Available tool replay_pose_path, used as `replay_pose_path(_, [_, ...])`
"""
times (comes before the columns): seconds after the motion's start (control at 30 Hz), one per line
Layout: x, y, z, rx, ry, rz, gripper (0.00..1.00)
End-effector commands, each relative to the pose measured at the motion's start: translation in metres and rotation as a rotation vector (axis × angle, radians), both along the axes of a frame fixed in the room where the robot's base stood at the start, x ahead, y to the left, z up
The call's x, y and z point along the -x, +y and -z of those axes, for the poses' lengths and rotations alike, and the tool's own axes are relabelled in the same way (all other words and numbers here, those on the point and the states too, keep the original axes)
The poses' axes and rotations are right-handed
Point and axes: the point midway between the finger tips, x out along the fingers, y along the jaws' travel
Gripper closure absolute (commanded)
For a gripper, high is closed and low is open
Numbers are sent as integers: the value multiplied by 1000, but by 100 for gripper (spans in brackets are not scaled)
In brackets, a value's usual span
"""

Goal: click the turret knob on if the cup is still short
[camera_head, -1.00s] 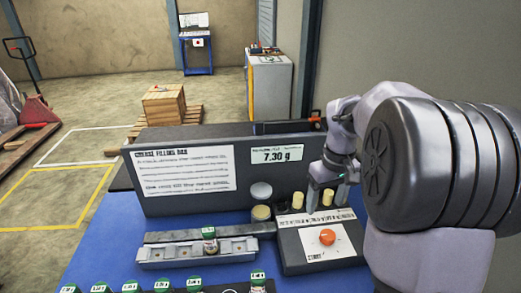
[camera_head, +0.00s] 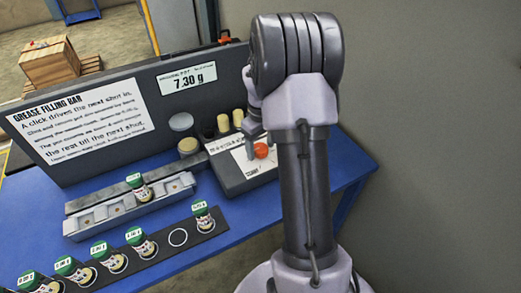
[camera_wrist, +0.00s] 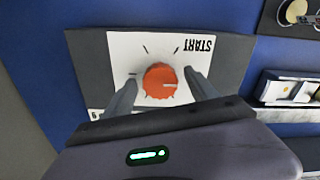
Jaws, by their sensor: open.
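The orange turret knob (camera_head: 261,150) sits on a white plate marked START on a dark sloped box. In the wrist view the knob (camera_wrist: 160,81) lies between the two fingers of my gripper (camera_wrist: 160,88), which is open around it; I cannot tell whether the fingers touch it. A pale pointer mark on the knob points right in the wrist view. The display (camera_head: 187,79) reads 7.30 g. A green-capped cup (camera_head: 138,187) stands in the metal rail (camera_head: 100,213).
Several green-capped cups (camera_head: 100,252) stand in a row on a dark strip at the front, with one empty ring (camera_head: 178,237). Small cream cylinders (camera_head: 224,123) stand behind the knob box. The filling bar panel (camera_head: 110,97) rises at the back. Blue table (camera_head: 245,210) is bare at the front right.

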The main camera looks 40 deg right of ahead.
Motion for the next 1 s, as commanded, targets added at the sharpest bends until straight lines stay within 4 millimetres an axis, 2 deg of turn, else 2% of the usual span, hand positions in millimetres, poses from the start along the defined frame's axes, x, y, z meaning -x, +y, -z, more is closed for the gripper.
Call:
replay_pose_path(0.23, [0,0,0,0,0,0,34])
replay_pose_path(0.53, [0,0,0,0,0,1,93])
replay_pose_path(0.77, [0,0,-1,0,0,21,95])
replay_pose_path(1.0, [0,0,-1,-1,1,138,95])
